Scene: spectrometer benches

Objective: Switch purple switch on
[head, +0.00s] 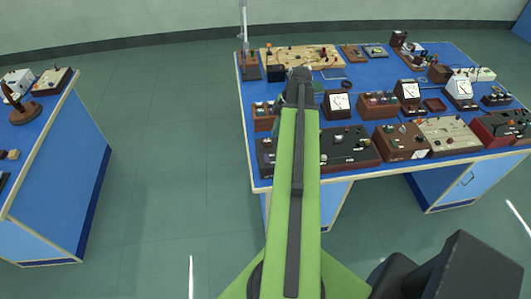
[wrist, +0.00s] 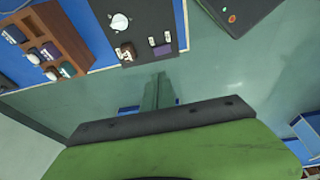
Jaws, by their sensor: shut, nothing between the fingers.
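I cannot pick out the purple switch for certain. A brown wooden box (wrist: 60,28) at the upper left of the wrist view carries several small switch-like blocks, some dark blue or purple with white parts; one purplish block (wrist: 50,51) is near its middle. In the head view, a wooden box with coloured knobs (head: 378,106) stands on the blue bench (head: 362,77), its details too small to read. My gripper (head: 300,75) reaches over the left part of that bench. In the wrist view its fingers (wrist: 160,90) are together and empty, apart from the wooden box.
A dark panel with a white knob (wrist: 122,22) lies beside the wooden box in the wrist view. The bench is crowded with meters (head: 338,103), dark boxes (head: 350,147) and a tall stand (head: 245,45). A second blue bench (head: 55,160) is at the left, with open floor between.

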